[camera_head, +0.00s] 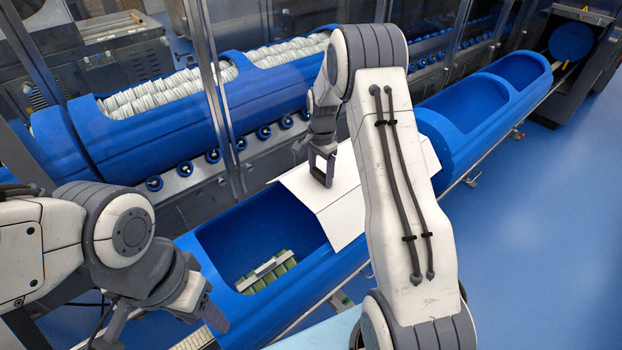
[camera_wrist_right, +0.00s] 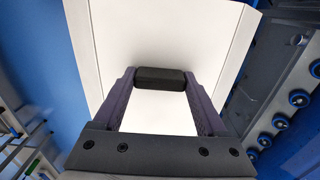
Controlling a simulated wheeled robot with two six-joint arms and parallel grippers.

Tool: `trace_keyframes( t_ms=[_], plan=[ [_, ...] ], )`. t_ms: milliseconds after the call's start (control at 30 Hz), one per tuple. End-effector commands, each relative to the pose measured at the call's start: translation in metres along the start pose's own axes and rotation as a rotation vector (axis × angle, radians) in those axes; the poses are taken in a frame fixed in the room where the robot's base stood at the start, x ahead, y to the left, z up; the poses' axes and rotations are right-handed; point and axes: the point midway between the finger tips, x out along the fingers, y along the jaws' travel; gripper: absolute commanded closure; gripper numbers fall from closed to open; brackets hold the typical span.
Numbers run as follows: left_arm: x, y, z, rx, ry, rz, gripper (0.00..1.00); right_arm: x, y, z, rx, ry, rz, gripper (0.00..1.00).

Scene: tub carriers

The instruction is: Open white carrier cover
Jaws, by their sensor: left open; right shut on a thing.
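The white carrier cover (camera_head: 345,196) is a thin, bent white sheet over the blue carrier (camera_head: 215,243). It lies across the right part of the carrier, and the left part of the opening is uncovered. My right gripper (camera_head: 322,178) is at the cover and shut on its black handle (camera_wrist_right: 161,78); the right wrist view shows the handle between the two fingers with the white cover (camera_wrist_right: 110,40) behind. My right arm hides part of the cover. My left gripper (camera_head: 212,318) is open and empty, low at the left beside the carrier's near end.
Green items with a pale top (camera_head: 267,272) lie inside the carrier's opening. More blue carriers (camera_head: 490,105) stand in line at the upper right. Behind a glass partition, blue tubs (camera_head: 160,130) hold white rolls. Blue floor (camera_head: 540,230) is clear at right.

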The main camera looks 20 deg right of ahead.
Motion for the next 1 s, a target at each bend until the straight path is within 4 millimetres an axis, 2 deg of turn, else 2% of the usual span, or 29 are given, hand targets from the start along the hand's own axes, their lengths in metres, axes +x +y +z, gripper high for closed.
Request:
trace_keyframes(
  t_ms=[100, 400, 433, 500, 800, 1000],
  plan=[
    [0.000, 0.000, 0.000, 0.000, 0.000, 0.000, 0.50, -0.001, -0.001, -0.006, -0.001, 0.005, -0.004, 1.00],
    [0.000, 0.000, 0.000, 0.000, 0.000, 0.000, 0.50, -0.002, -0.001, -0.006, -0.001, 0.006, -0.006, 1.00],
    [0.000, 0.000, 0.000, 0.000, 0.000, 0.000, 0.50, -0.002, -0.002, -0.006, -0.001, 0.006, -0.006, 0.22],
    [0.000, 0.000, 0.000, 0.000, 0.000, 0.000, 0.50, -0.002, -0.001, -0.006, -0.001, 0.005, -0.006, 0.00],
    [0.002, 0.000, 0.000, 0.000, 0.000, 0.000, 0.50, -0.004, -0.001, -0.005, 0.000, 0.003, -0.004, 0.00],
    [0.014, -0.001, 0.001, -0.002, 0.000, 0.000, 0.50, -0.032, -0.002, -0.006, 0.000, 0.006, -0.009, 0.00]
  ],
)
